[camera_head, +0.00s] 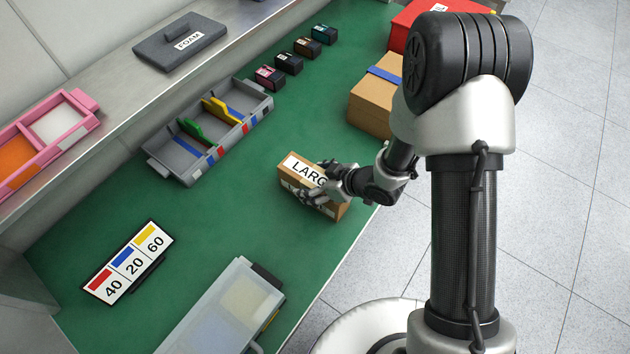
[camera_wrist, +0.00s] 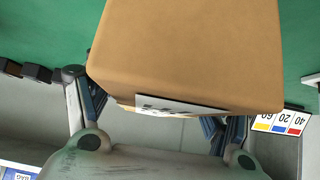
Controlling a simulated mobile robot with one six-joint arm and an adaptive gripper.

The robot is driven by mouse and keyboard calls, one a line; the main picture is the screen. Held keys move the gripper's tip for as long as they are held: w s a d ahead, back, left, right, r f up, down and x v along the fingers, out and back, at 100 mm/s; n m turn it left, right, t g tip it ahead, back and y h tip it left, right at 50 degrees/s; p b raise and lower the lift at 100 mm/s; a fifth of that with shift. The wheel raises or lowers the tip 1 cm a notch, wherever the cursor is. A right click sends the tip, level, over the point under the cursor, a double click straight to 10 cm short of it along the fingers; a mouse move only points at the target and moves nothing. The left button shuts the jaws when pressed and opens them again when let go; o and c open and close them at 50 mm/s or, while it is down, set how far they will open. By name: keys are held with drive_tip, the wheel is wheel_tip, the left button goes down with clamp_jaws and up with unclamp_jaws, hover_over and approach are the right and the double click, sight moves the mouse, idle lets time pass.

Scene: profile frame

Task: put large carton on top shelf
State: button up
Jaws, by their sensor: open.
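The large carton (camera_head: 290,172) is a brown box with a white label reading "LARG…", standing on the green bench near its front edge. My gripper (camera_head: 316,182) is at the carton, its fingers open and partly covering the label. In the wrist view the carton (camera_wrist: 190,50) fills the middle, with my open gripper (camera_wrist: 155,122) reaching to either side of it. I cannot tell whether the fingers touch it. A raised grey metal shelf (camera_head: 110,95) runs along the wall at upper left.
On the shelf are a dark FOAM case (camera_head: 180,42) and a pink tray (camera_head: 45,140), with bare metal between them. On the bench are a grey divided bin (camera_head: 210,135), a 40-20-60 sign (camera_head: 128,262), a clear-lidded container (camera_head: 225,310) and a blue-taped carton (camera_head: 372,105).

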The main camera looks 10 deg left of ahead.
drive_tip(key=shift+d+r, duration=0.1)
drive_tip(key=shift+r, duration=0.2)
drive_tip(key=p+v, duration=0.4)
drive_tip(key=v, duration=0.7)
drive_tip(key=shift+s+d+r, duration=0.1)
drive_tip(key=shift+d+r, duration=0.1)
drive_tip(key=shift+d, duration=0.1)
